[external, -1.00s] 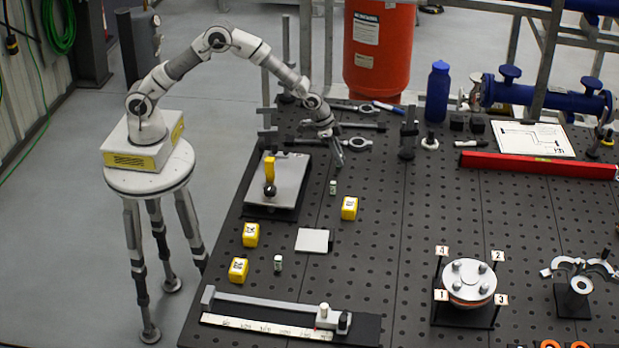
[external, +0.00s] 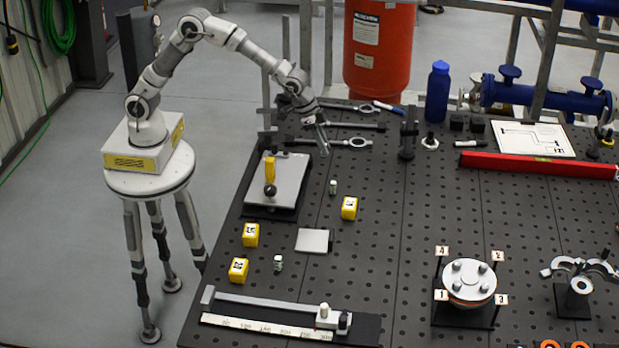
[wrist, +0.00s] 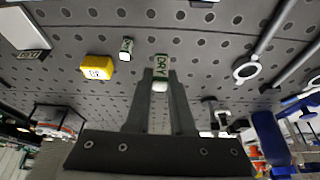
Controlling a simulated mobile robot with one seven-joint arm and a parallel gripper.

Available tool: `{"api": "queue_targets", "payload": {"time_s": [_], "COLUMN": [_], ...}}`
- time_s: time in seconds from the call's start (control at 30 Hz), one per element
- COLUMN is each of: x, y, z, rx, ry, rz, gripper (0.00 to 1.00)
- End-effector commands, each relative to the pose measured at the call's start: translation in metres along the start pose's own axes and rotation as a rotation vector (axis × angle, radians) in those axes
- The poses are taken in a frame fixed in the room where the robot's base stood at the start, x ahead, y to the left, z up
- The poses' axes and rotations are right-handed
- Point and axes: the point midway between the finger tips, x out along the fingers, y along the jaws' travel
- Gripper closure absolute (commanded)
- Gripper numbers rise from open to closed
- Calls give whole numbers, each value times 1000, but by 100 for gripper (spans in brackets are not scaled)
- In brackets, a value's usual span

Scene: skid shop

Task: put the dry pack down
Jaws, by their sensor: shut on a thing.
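My gripper (external: 324,151) is over the back left part of the black perforated table, to the right of the grey plate stand. In the wrist view its two fingers (wrist: 161,78) are shut on the dry pack (wrist: 162,62), a small white piece with a green label reading DRY. The dry pack is held at the fingertips; I cannot make it out in the external view. A similar small white and green piece (external: 333,187) stands on the table just in front of the gripper, and another (external: 278,263) is nearer the front left.
Yellow cubes (external: 349,208) stand around a pale square plate (external: 313,240). The plate stand (external: 272,185) with a yellow-handled part is left of my gripper. Ring-ended tools (external: 345,142) lie behind it. The table's middle is mostly clear.

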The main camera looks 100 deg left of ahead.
Motion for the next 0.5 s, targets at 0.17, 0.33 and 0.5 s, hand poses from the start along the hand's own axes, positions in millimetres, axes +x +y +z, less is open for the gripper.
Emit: {"api": "queue_targets", "payload": {"time_s": [0.17,0.33,0.5], "x": [-17,-22,-23], "y": [22,31,65], "z": [4,6,4], "rx": [2,3,37], "ry": [1,-1,-2], "rz": [1,2,17], "gripper": [100,100,100]}}
